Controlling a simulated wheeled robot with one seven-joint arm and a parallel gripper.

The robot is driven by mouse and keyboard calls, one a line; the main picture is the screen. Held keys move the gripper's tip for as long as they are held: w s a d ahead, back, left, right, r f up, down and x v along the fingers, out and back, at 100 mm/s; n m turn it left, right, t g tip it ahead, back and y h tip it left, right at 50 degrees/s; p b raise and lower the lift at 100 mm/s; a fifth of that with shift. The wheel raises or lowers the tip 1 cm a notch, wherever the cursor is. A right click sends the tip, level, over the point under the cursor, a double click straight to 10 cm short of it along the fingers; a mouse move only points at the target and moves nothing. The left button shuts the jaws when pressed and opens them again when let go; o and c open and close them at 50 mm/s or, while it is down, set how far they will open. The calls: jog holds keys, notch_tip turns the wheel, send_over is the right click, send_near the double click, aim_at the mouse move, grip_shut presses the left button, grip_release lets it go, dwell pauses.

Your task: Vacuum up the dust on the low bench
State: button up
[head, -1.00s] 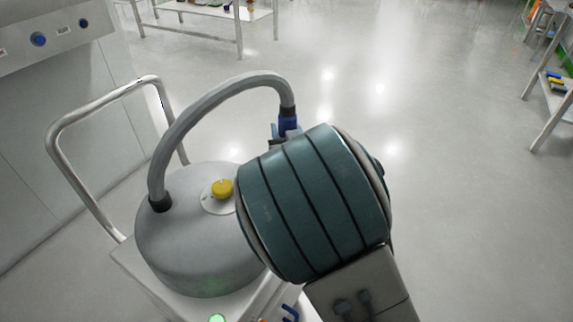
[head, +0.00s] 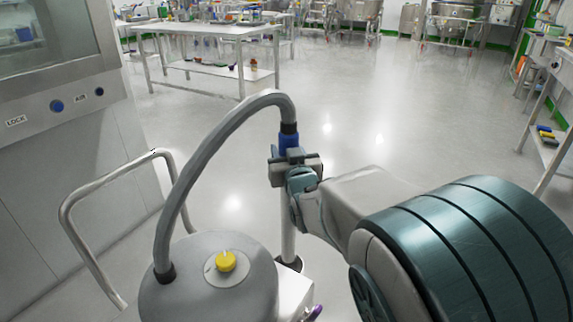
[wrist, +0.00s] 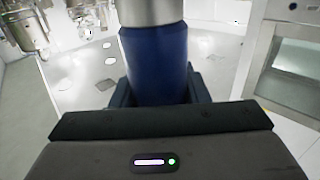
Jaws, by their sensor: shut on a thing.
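A grey vacuum canister (head: 208,285) with a yellow knob (head: 226,261) stands at the lower left in the head view. Its grey hose (head: 215,150) arches up and over to a wand with a blue grip (head: 289,138) and a pale tube (head: 288,222). The wand stands upright, its lower end at a dark ring beside the canister. My gripper (head: 295,162) is shut around the wand just at the blue grip. In the wrist view the blue grip (wrist: 157,68) sits between the fingers. I cannot identify the low bench or any dust.
A metal push handle (head: 92,190) stands left of the canister, near a cabinet (head: 60,110) with a window. A white table (head: 205,30) with a lower shelf stands at the back left. Shelving (head: 550,130) lines the right edge. The middle floor is open.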

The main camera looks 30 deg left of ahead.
aim_at(288, 131)
jog(key=shift+r+p, duration=0.95)
jog(key=shift+r, duration=1.75)
jog(key=shift+w+d, duration=0.1)
